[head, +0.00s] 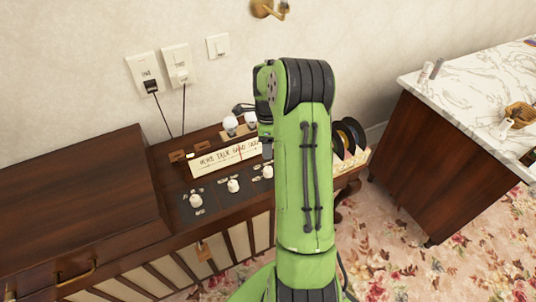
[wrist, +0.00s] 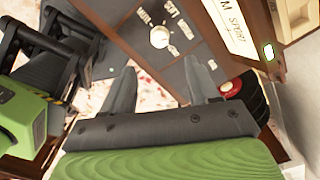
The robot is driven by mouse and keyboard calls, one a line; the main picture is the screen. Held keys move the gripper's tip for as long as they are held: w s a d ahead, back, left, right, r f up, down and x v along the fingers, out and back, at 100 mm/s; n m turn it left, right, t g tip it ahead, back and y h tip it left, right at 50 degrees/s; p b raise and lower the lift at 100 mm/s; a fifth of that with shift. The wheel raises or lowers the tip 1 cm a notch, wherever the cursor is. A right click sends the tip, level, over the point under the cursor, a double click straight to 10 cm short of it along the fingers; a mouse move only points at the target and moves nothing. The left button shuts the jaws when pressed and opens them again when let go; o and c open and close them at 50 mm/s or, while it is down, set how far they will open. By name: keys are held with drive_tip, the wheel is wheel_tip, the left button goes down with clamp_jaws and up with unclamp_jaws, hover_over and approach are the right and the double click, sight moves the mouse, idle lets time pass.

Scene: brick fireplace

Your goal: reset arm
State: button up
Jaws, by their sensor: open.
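My green arm rises in the middle of the head view, bent at a black-banded joint, and hides part of the wooden radio console (head: 110,255). My gripper (wrist: 162,75) shows in the wrist view with its two grey fingers apart and nothing between them. Beyond the fingers is the console's dark control panel with a white knob (wrist: 159,37). In the head view the panel has several white knobs (head: 233,185) under a lettered cream strip (head: 225,158).
A marble-topped wooden cabinet (head: 420,160) stands at the right with small items on top. Dark discs (head: 350,135) stand in a rack right of my arm. Wall plates (head: 178,64) with hanging cords are behind the console. Flowered carpet (head: 400,255) lies open between the furniture.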

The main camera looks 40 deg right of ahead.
drive_tip(key=shift+r, duration=1.9)
drive_tip(key=s+a+r+n+t+h+p, duration=0.2)
drive_tip(key=s+a+r+n+p, duration=0.2)
drive_tip(key=a+r+n, duration=0.95)
drive_tip(key=s+a+r+n+t+y+p, duration=0.1)
drive_tip(key=s+a+r+n, duration=0.3)
drive_tip(key=s+a+n, duration=0.2)
drive_tip(key=s+a+r+n+t+y+p, duration=0.1)
drive_tip(key=s+a+r+n, duration=0.4)
drive_tip(key=s, duration=0.5)
drive_tip(key=a+n+t+p, duration=0.1)
drive_tip(key=n, duration=0.1)
drive_tip(key=shift+a+n+t, duration=0.3)
drive_tip(key=shift+a+n, duration=0.05)
